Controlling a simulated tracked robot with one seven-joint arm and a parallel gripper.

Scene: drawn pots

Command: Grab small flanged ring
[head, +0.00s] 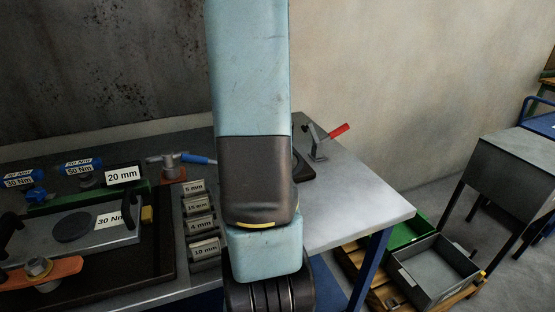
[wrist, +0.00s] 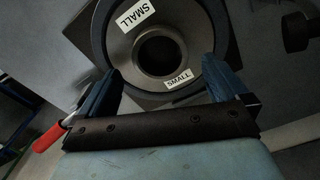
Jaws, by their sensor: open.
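The small flanged ring (wrist: 190,57) fills the upper middle of the wrist view. It is a grey metal ring with a dark centre hole and two white "SMALL" labels. It sits inside a larger dark blue round rim on a dark plate. My gripper (wrist: 165,82) is open, with one blue finger at the left and one at the right of the ring's near side. I cannot tell whether the fingers touch it. In the head view my arm hides the ring and my gripper.
A red-handled clamp (head: 325,140) stands on the bench (head: 365,205) near its back right; its handle (wrist: 48,138) shows in the wrist view. Labelled blocks (head: 201,222) and a fixture plate (head: 75,230) are at left. Green and grey bins (head: 435,272) stand on a pallet beyond the bench's right edge.

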